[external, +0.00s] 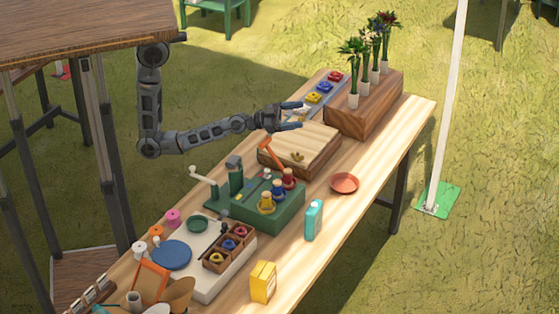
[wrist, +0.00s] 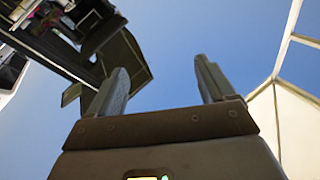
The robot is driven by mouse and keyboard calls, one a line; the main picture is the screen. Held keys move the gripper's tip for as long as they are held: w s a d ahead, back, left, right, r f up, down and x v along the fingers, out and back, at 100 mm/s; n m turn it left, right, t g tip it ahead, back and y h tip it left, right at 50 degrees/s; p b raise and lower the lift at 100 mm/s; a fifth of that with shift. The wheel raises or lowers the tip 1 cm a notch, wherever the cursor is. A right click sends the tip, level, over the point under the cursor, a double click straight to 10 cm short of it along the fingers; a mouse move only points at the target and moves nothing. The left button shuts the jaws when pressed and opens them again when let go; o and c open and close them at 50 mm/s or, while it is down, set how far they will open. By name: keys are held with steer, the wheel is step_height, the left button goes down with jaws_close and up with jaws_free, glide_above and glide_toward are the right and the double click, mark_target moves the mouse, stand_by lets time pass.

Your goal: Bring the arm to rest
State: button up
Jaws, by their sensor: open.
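My gripper (external: 291,117) is at the end of my outstretched arm, above the far part of the table, over the back edge of a wooden block (external: 318,148). Its two fingers are apart with nothing seen between them. In the wrist view my gripper (wrist: 163,88) shows both fingers spread against blue sky. Part of a dark structure fills the upper left of that view. Whether the gripper touches the block cannot be told.
A wooden box (external: 365,105) with several vases of flowers stands beyond the gripper. A tray of colored pieces (external: 320,92) lies left of it. A green tool stand (external: 268,215), a red dish (external: 344,183), a teal bottle (external: 314,220) and a yellow carton (external: 263,281) stand nearer.

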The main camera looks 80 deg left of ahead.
steer(key=s+a+f+n+t+y, duration=0.25)
steer(key=s+a+n+y, duration=0.2)
steer(key=s+a, duration=0.7)
steer(key=s+a+f+n+g+y+p, duration=0.1)
steer(key=s+a+f+g, duration=0.1)
steer(key=s, duration=0.9)
steer(key=s+a+f+n+g+y+p, duration=0.2)
steer(key=s+a+g, duration=0.3)
steer(key=s, duration=0.6)
steer(key=shift+s+a+f, duration=0.25)
steer(key=shift+s+f, duration=0.1)
steer(key=shift+s, duration=0.05)
steer(key=shift+n, duration=0.25)
stand_by(0.3)
